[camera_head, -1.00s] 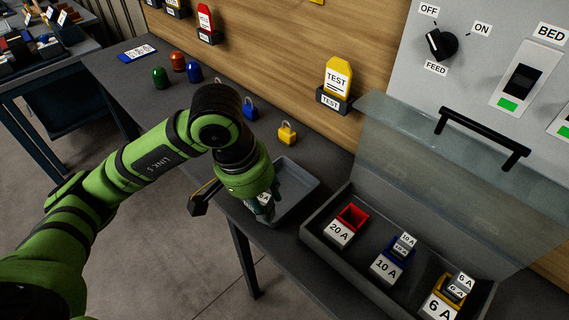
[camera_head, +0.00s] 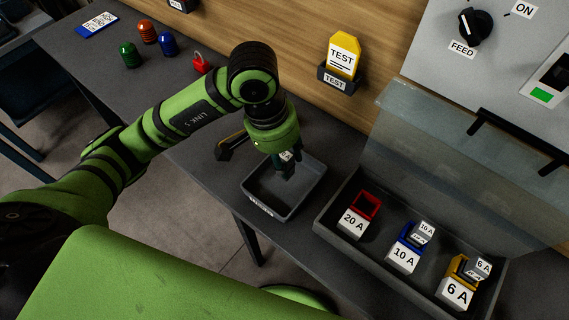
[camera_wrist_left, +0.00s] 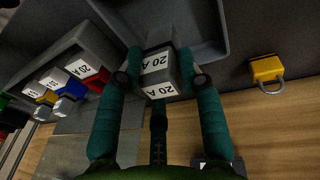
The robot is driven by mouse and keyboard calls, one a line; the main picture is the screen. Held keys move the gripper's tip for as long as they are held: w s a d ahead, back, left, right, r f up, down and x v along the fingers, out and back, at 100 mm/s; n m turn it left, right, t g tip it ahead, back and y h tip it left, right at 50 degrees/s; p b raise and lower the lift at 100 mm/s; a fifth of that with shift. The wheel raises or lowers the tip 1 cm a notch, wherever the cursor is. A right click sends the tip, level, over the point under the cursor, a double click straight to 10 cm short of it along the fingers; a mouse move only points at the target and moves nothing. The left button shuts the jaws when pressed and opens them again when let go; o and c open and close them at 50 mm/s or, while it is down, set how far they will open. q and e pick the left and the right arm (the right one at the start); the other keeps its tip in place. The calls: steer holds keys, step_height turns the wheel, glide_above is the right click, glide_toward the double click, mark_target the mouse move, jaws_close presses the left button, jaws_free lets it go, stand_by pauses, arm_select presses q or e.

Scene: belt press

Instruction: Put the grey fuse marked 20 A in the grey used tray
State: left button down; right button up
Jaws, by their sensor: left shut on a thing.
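My left gripper (camera_head: 286,164) is shut on the grey fuse and points down over the grey used tray (camera_head: 303,203). In the left wrist view the grey fuse (camera_wrist_left: 158,74) shows 20 A labels between the two teal fingers of the gripper (camera_wrist_left: 159,82). The tray (camera_wrist_left: 222,30) shows behind the fuse there. Whether the fuse touches the tray floor, I cannot tell. In the head view the fuse is mostly hidden by the fingers. My right gripper is not in view.
To the right stands a grey box with an open clear lid (camera_head: 430,150). It holds an empty red 20 A holder (camera_head: 367,202), a blue 10 A holder (camera_head: 406,254) and a yellow 6 A holder (camera_head: 458,290), the last two with fuses. A yellow padlock (camera_wrist_left: 268,69) lies near the tray.

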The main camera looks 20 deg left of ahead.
arm_select(q)
step_height(320, 180, down, 4)
steer(key=shift+f+p, duration=0.2)
steer(key=shift+p, duration=0.25)
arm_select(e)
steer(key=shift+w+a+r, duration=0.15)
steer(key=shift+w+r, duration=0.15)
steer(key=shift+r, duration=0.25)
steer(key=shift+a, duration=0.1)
arm_select(q)
steer(key=c, duration=1)
jaws_free()
steer(key=shift+w, duration=0.1)
steer(key=shift+o, duration=1)
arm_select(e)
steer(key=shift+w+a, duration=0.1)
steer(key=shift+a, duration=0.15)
arm_select(q)
steer(key=shift+r, duration=0.15)
